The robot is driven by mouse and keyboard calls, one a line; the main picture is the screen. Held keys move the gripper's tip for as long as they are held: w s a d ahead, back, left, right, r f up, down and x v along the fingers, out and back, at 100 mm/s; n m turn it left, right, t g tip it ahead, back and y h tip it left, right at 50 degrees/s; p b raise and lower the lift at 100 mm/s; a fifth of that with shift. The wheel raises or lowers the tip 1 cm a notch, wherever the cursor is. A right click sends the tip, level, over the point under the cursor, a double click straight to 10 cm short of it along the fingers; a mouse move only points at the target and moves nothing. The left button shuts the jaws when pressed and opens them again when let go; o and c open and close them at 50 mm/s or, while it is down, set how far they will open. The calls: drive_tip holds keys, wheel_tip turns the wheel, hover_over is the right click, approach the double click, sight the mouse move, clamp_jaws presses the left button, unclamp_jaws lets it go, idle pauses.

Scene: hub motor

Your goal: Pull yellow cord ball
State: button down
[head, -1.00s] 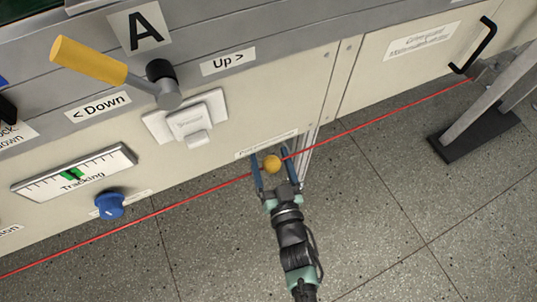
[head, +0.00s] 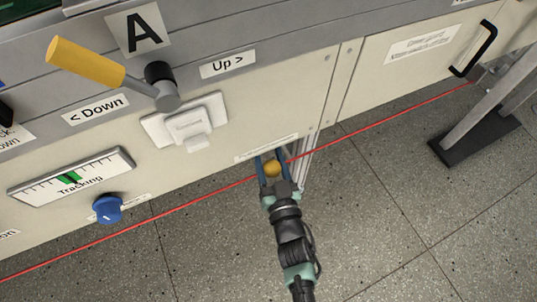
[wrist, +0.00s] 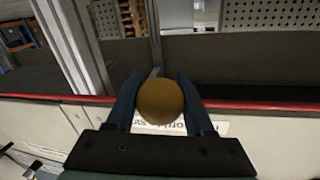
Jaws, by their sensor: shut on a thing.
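The yellow cord ball (head: 272,169) sits between the two blue fingers of my gripper (head: 271,164), low in front of the cream panel. In the wrist view the ball (wrist: 160,101) looks dull orange and lies between the fingers of my gripper (wrist: 158,100), which are shut on it. A red cord (head: 400,119) stretches across the front of the machine and passes close behind the ball. The same cord (wrist: 260,105) runs across the wrist view. The exact contact between fingers and ball is small in the head view.
A yellow-handled lever (head: 86,62), a white switch (head: 190,125) and a blue knob (head: 107,208) are on the panel at left. A black door handle (head: 475,48) and a grey metal leg with a black foot (head: 470,143) are at right. Speckled floor lies open below.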

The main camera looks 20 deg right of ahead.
sight(277, 174)
drive_tip(key=shift+s+p, duration=0.7)
drive_tip(key=shift+s, duration=1.6)
drive_tip(key=shift+c, duration=1.4)
unclamp_jaws()
drive_tip(key=s+a+p, duration=0.2)
drive_tip(key=s+p, duration=0.2)
drive_tip(key=s, duration=0.8)
drive_tip(key=shift+s, duration=0.4)
